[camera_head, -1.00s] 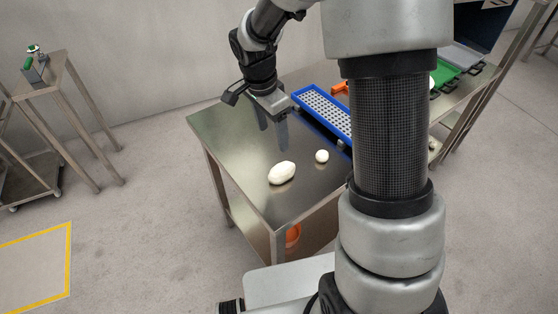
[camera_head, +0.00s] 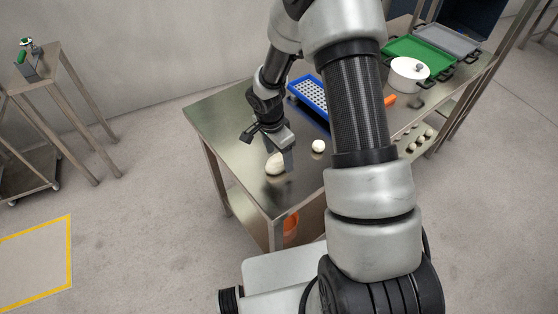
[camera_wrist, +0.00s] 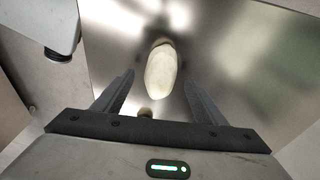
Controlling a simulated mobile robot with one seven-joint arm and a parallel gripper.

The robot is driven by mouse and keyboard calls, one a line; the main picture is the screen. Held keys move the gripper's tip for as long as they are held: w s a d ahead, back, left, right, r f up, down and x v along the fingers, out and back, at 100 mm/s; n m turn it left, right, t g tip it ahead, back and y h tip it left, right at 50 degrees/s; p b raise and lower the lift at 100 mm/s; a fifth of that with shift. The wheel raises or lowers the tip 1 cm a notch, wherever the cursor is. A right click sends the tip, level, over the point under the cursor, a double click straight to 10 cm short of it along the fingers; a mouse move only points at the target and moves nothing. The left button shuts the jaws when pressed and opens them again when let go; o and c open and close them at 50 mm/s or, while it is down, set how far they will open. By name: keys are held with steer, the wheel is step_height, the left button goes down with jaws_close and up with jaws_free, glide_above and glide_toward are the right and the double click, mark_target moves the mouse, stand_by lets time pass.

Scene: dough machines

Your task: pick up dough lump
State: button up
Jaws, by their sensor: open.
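A pale oval dough lump (camera_head: 274,164) lies on the steel table (camera_head: 222,122). A smaller round dough piece (camera_head: 318,146) lies to its right. My gripper (camera_head: 280,160) points down at the oval lump, with one finger showing just right of it. In the wrist view the oval lump (camera_wrist: 161,72) lies lengthwise between the lines of the two open fingers (camera_wrist: 158,82), with a gap on each side. The jaws hold nothing. A small round brownish thing (camera_wrist: 146,112) shows nearer the palm; I cannot tell what it is.
A blue perforated tray (camera_head: 309,95) lies behind the dough. A white pot (camera_head: 408,74), an orange item (camera_head: 390,100) and a green tray (camera_head: 420,58) stand further right. An orange container (camera_head: 291,229) is under the table. The table's left part is bare.

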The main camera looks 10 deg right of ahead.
steer(key=shift+f, duration=0.45)
steer(key=shift+c, duration=0.2)
steer(key=c, duration=1.3)
